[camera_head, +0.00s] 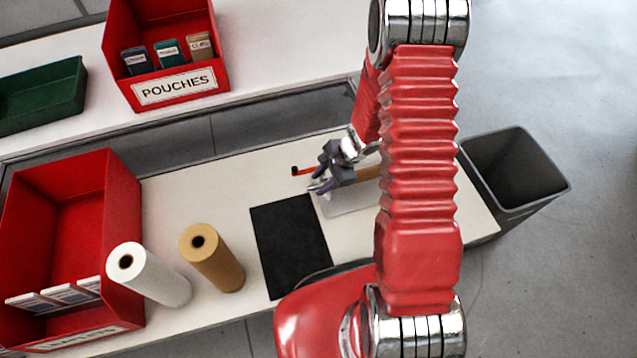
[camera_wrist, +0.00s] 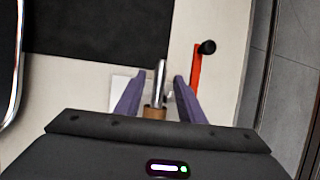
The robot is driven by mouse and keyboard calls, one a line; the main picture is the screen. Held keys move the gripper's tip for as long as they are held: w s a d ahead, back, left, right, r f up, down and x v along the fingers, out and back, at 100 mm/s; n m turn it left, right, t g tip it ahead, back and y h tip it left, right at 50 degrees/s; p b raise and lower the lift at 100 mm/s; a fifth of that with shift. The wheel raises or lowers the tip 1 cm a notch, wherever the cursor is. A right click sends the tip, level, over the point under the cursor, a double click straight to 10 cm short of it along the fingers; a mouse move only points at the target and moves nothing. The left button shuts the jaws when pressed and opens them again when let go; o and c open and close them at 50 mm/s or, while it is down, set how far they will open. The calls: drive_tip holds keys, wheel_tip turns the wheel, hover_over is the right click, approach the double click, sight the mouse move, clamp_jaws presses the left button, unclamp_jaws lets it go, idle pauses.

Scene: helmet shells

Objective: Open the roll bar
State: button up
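My gripper (camera_head: 319,186) is over the bench beside a pale device (camera_head: 352,200) that carries a brown roll (camera_head: 368,173). In the wrist view its two purple fingers (camera_wrist: 160,76) are apart. A metal bar (camera_wrist: 160,68) shows between them, with a gap on each side; I cannot tell whether the fingers are at its height. The brown roll shows in part below the bar (camera_wrist: 155,113). A red lever (camera_wrist: 196,68) with a black knob (camera_wrist: 207,47) stands right of the fingers. It also shows in the head view (camera_head: 305,171). My arm hides much of the device.
A black mat (camera_head: 290,245) lies left of the device. A tan roll (camera_head: 212,258) and a white roll (camera_head: 150,275) stand further left, beside a red bin (camera_head: 120,200). A red pouches bin (camera_head: 180,85) and green tray (camera_head: 45,95) are behind. A grey waste bin (camera_head: 540,190) stands right.

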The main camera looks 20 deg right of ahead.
drive_tip(key=shift+w+a+f, duration=0.15)
drive_tip(key=shift+a+f, duration=0.1)
drive_tip(key=shift+f, duration=0.4)
clamp_jaws()
drive_tip(key=shift+a, duration=0.1)
